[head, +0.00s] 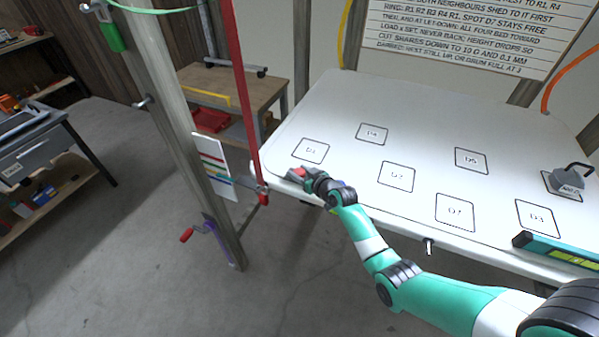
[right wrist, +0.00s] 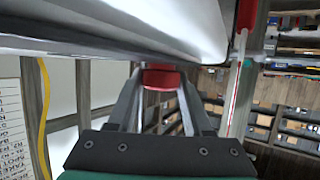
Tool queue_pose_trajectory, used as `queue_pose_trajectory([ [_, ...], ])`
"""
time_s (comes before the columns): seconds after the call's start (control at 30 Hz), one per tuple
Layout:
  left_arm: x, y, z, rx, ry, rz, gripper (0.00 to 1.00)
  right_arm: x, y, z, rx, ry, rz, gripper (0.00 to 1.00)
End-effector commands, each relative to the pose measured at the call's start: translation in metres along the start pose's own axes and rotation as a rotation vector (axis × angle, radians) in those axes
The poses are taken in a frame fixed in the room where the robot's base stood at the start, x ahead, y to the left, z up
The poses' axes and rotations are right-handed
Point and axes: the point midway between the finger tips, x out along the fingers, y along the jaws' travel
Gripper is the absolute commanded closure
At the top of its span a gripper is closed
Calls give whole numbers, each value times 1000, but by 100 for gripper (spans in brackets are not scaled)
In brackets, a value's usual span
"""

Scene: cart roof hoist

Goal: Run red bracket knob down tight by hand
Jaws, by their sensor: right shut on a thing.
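The red bracket knob (right wrist: 162,78) shows in the right wrist view under the edge of the white panel, between my fingers. My right gripper (right wrist: 161,88) is shut on it, one finger on each side. In the head view the right gripper (head: 300,175) is at the left front edge of the white panel (head: 330,115), with a little red showing at its fingers. The knob's stem and the bracket are mostly hidden, so I cannot tell how tight it sits. My left gripper is not in view.
A red upright bar (head: 243,95) stands just left of my gripper, beside a wooden post (head: 180,110) with a red-handled crank (head: 187,235). A grey weight (head: 570,180) and a teal level (head: 560,250) rest on the panel's right. Floor at lower left is clear.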

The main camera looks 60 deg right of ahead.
Motion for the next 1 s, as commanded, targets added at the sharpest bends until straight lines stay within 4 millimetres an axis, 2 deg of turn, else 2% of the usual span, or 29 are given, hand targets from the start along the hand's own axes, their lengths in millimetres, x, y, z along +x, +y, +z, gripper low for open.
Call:
queue_pose_trajectory([
  [0.47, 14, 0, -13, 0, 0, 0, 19, 0, -2, -1, 55, -1, 142, 100],
  [0.73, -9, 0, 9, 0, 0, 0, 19, 3, -3, 6, 124, 6, 302, 100],
  [1.0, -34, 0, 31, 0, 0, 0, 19, 2, -1, 4, 180, 5, 431, 100],
])
